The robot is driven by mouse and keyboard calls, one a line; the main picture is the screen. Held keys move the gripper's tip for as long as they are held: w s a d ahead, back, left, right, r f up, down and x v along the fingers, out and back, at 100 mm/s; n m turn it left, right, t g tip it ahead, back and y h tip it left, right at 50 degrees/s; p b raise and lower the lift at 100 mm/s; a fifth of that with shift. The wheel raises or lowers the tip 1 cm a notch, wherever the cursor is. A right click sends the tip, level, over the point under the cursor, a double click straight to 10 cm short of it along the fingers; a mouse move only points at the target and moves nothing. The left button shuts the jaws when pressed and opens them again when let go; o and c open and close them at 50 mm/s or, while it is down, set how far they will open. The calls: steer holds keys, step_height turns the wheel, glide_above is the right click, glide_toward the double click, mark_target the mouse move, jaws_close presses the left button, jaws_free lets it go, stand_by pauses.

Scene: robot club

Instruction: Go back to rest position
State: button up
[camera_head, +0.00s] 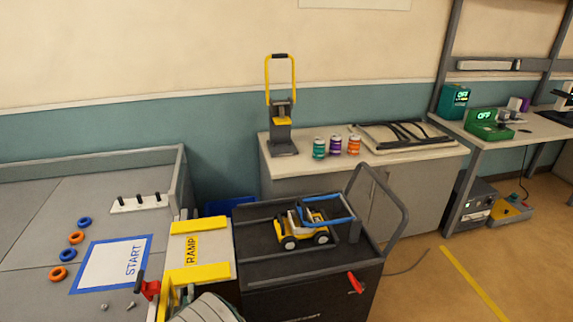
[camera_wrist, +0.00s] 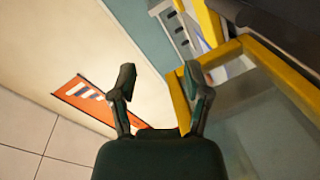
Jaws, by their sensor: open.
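My gripper (camera_wrist: 160,90) shows in the wrist view with its two dark fingers spread apart and nothing between them. Behind the fingers are a pale wall, an orange and white sign (camera_wrist: 84,101) and a yellow frame (camera_wrist: 181,100). In the head view the gripper is not clearly seen. A light grey ribbed part at the bottom edge looks like part of my arm.
A black cart (camera_head: 262,268) carries a yellow and white toy vehicle (camera_head: 306,230). A yellow-edged ramp (camera_head: 207,248) joins it to a grey walled table (camera_head: 40,215) with rings. A counter (camera_head: 415,156) holds cans and a yellow-handled press (camera_head: 282,135). Floor at right is open.

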steer(key=w+d+r+m+g, duration=0.1)
steer(key=w+d+r+m, duration=0.2)
steer(key=r, duration=0.7)
steer(key=w+d+r+m+g, duration=0.15)
steer(key=w+d+r, duration=0.3)
steer(key=r, duration=0.45)
steer(key=s+d+r+m+g, duration=0.1)
steer(key=s+d+r, duration=0.2)
steer(key=d+r, duration=0.4)
steer(key=s+d+r+m+g, duration=0.2)
steer(key=d+r, duration=0.5)
steer(key=d, duration=0.1)
steer(key=s+d+r+m+g+h, duration=0.2)
steer(key=s+d+r+m, duration=0.3)
steer(key=s+d, duration=0.9)
steer(key=s+d+m+g+h, duration=0.1)
steer(key=s+d, duration=0.4)
steer(key=s, duration=0.3)
steer(key=s+d+m+g+h, duration=0.1)
steer(key=s+d+m, duration=0.1)
steer(key=s+d, duration=0.3)
steer(key=s, duration=0.4)
